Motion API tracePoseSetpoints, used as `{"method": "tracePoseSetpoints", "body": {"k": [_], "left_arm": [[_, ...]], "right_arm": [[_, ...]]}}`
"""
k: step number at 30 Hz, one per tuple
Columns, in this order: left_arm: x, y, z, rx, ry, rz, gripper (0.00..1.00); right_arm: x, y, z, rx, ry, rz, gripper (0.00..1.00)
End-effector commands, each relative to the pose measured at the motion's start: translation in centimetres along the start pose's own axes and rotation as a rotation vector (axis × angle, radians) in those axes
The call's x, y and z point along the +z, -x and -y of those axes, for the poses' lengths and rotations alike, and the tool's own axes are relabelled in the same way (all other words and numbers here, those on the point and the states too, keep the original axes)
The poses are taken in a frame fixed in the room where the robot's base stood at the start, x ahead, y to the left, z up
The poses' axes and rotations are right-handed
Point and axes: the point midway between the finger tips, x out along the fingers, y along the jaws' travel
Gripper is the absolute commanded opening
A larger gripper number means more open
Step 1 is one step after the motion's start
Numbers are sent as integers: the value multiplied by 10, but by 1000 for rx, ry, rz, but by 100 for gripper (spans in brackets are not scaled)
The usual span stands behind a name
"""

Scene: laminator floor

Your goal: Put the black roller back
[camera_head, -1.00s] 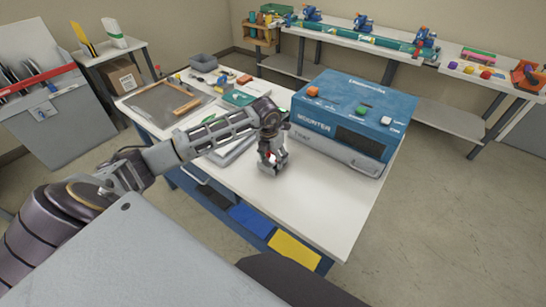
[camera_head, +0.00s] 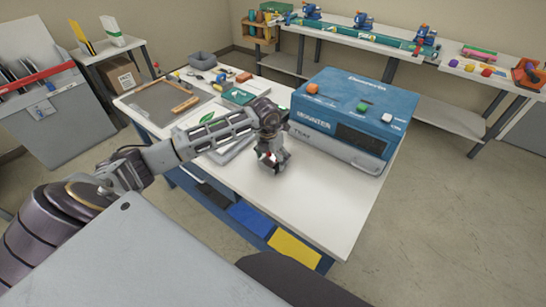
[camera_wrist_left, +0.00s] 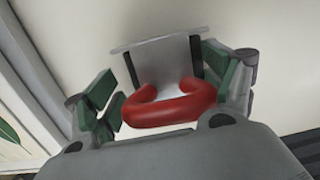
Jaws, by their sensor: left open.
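My left gripper (camera_head: 273,165) points down over the white table, left of the blue laminating machine (camera_head: 335,92). In the left wrist view its two fingers with green pads stand apart, so the gripper (camera_wrist_left: 165,85) is open. A red curved piece (camera_wrist_left: 170,108) and a grey plate with dark side edges (camera_wrist_left: 165,62) show between the fingers. I cannot make out a black roller in either view. My right gripper is not in view.
The white table (camera_head: 320,205) is bare in front of the machine. A grey framed tray (camera_head: 150,108), a green-marked sheet (camera_head: 205,118) and small tools lie at its left and back. A long bench (camera_head: 480,85) with blue clamps stands behind.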

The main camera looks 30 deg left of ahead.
Motion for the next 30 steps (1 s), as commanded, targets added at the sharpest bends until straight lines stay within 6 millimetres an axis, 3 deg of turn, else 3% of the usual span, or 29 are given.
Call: {"method": "tracePoseSetpoints", "body": {"k": [19, 30], "left_arm": [[5, 18, 0, -2, 0, 7, 84], [4, 74, 0, 0, -1, 11, 84]], "right_arm": [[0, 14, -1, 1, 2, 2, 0], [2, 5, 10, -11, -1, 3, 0]]}}
